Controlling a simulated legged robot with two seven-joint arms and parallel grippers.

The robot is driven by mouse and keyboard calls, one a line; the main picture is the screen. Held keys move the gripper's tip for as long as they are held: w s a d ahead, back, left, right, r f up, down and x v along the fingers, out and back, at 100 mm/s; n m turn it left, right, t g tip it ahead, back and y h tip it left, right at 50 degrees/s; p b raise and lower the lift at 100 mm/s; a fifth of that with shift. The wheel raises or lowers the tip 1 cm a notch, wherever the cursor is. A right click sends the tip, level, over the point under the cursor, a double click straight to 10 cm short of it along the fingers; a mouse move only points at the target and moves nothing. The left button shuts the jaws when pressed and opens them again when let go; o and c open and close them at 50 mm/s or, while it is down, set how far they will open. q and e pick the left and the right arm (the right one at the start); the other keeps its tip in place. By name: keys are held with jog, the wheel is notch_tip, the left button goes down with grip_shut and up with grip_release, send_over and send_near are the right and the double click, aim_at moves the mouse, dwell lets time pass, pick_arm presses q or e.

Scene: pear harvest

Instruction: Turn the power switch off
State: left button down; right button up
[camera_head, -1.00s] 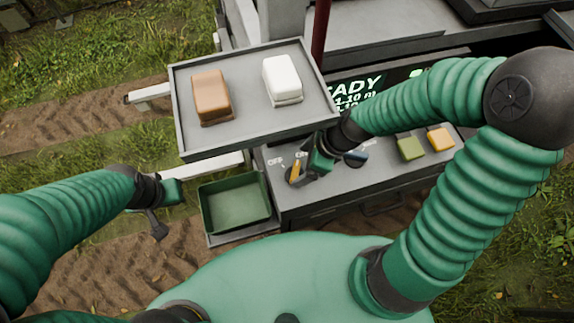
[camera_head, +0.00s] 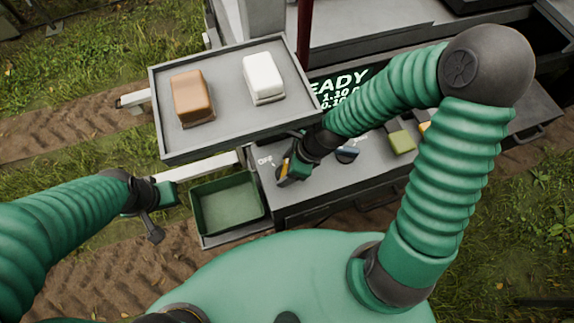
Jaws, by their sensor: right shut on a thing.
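The power switch (camera_head: 281,174) shows as a yellow lever on the grey control panel (camera_head: 343,182), just below and right of the white OFF label (camera_head: 265,161). My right gripper (camera_head: 287,175) reaches down onto it from the upper right and is shut on it. The gripper hides much of the switch, so its exact angle is hard to tell. My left gripper (camera_head: 152,215) hangs apart at the left, over the soil beside the green bin. Its jaw opening is not clear from this side.
A grey tray (camera_head: 228,126) above the panel holds a brown block (camera_head: 192,97) and a white block (camera_head: 263,78). A green bin (camera_head: 228,204) sits left of the panel. A blue knob (camera_head: 347,154), a green button (camera_head: 402,142) and a lit display (camera_head: 337,88) are nearby.

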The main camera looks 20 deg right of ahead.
jog(key=shift+a+r, duration=0.1)
jog(key=shift+c, duration=0.5)
jog(key=shift+w+r+n+p, duration=0.1)
jog(key=shift+n+p, duration=0.6)
jog(key=shift+n, duration=0.1)
jog(key=shift+n+g+p, duration=0.5)
jog(key=shift+n+p, duration=0.05)
jog(key=shift+n, duration=0.15)
jog(key=n+g+p, duration=0.1)
jog(key=n, duration=0.1)
jog(key=shift+n+y, duration=0.3)
jog(key=shift+n, duration=0.1)
jog(key=n+g+p, duration=0.1)
jog(key=n, duration=0.2)
jog(key=shift+p, duration=0.35)
jog(key=shift+n+g, duration=0.7)
jog(key=shift+n, duration=0.9)
jog(key=o, duration=1)
jog(key=shift+h, duration=0.4)
jog(key=o, duration=0.4)
jog(key=shift+f, duration=0.2)
jog(key=shift+c, duration=0.2)
